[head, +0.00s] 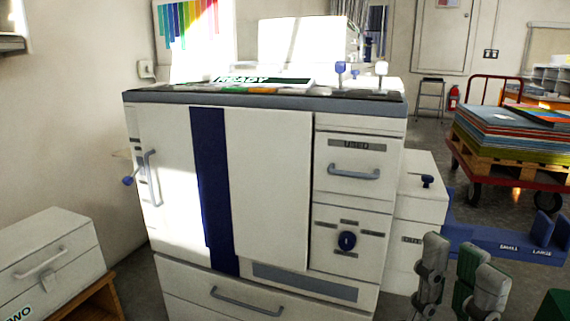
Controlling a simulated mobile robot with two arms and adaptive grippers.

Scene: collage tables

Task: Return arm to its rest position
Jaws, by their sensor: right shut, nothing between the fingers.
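My right gripper (462,262) shows at the bottom right, its grey fingers pointing up, in front of the right side of a large white printer-like machine (270,185). It is shut and holds nothing. It appears apart from the machine, though the exact gap cannot be told. My left gripper is not in view.
A red cart (490,180) with stacked sheets stands at the right. A white box (45,265) sits at the lower left. Grey floor shows between machine and cart.

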